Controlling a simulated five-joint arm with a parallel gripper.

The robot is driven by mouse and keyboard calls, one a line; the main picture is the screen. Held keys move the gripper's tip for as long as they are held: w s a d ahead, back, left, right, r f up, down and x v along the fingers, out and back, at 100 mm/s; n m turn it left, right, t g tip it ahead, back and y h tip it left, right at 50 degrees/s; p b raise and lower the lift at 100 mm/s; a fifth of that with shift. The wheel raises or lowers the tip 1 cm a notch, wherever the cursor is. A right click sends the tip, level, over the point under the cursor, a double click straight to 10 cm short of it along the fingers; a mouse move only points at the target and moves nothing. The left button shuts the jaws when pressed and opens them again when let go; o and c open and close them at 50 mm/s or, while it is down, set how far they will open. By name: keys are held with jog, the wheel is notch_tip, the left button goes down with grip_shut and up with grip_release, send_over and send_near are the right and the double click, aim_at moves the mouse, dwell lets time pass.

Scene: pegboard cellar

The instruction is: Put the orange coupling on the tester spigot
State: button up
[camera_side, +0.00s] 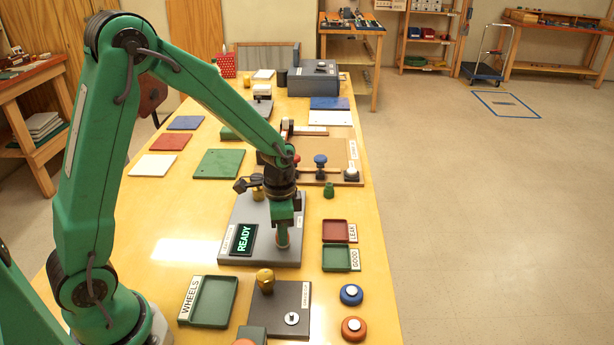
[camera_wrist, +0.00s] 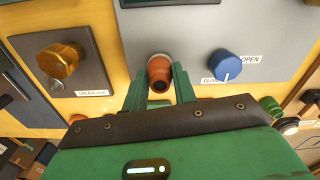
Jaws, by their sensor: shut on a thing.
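The orange coupling (camera_wrist: 159,70) sits between the two fingers of my gripper (camera_wrist: 158,88) in the wrist view, its dark open end facing the camera. In the side view my gripper (camera_side: 282,232) points down over the grey tester (camera_side: 257,253), with a bit of the orange coupling (camera_side: 282,241) showing at the fingertips. The tester's display reads READY (camera_side: 243,239). The spigot is hidden, so I cannot tell whether the coupling is around it or above it. A blue knob (camera_wrist: 228,65) on the tester, between CLOSED and OPEN labels, is right of the coupling in the wrist view.
A red LEAK tray (camera_side: 337,221) and green GOOD tray (camera_side: 337,248) lie right of the tester. Nearer are a green WHEELS tray (camera_side: 232,296) and a dark plate (camera_side: 294,325) with a brass knob (camera_side: 265,280). A small green part (camera_side: 328,190) stands behind the LEAK tray.

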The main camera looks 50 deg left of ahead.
jog(key=o, duration=1.4)
jog(key=shift+r, duration=0.1)
jog(key=shift+r, duration=3.75)
